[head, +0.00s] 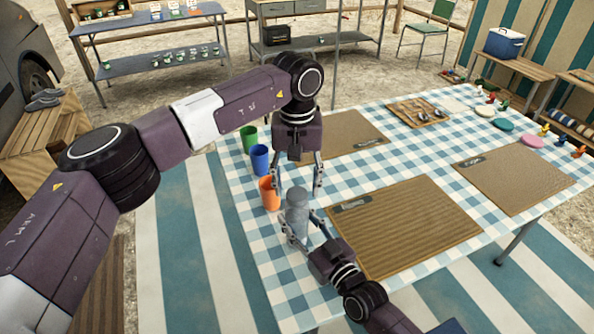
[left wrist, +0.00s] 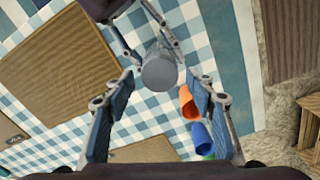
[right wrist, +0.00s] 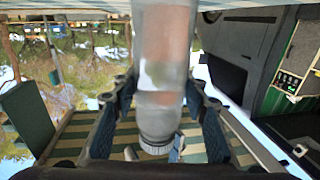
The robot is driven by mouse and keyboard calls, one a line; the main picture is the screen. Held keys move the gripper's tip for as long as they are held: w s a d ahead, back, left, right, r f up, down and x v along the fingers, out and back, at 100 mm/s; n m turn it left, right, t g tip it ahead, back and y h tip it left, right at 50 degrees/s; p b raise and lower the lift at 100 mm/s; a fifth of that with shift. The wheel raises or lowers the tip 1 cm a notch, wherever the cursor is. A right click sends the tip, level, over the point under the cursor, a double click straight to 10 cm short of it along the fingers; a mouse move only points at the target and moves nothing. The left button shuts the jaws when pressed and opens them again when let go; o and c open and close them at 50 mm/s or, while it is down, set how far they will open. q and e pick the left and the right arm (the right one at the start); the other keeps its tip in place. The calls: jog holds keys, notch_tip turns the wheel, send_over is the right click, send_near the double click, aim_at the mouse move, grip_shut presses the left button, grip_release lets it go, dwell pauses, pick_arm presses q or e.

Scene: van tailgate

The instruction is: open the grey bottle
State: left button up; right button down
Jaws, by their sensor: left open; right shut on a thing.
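The grey bottle (head: 297,214) is upright at the near left part of the checked table, with its cap on top. My right gripper (head: 307,238) is shut around its body from the front right. In the right wrist view the bottle (right wrist: 163,60) runs between the fingers, with its ribbed cap (right wrist: 157,145) low in the picture. My left gripper (head: 297,188) points down over the bottle, open, with a finger on each side of the cap and apart from it. The left wrist view looks down on the round cap (left wrist: 159,73). Whether the bottle touches the table is hidden.
Orange (head: 269,194), blue (head: 260,160) and green (head: 249,138) cups stand along the table's left edge, the orange one close to the bottle. More mats and small items lie farther back.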

pick_arm(q)
jog(key=shift+f, duration=0.8)
jog(key=shift+c, duration=0.7)
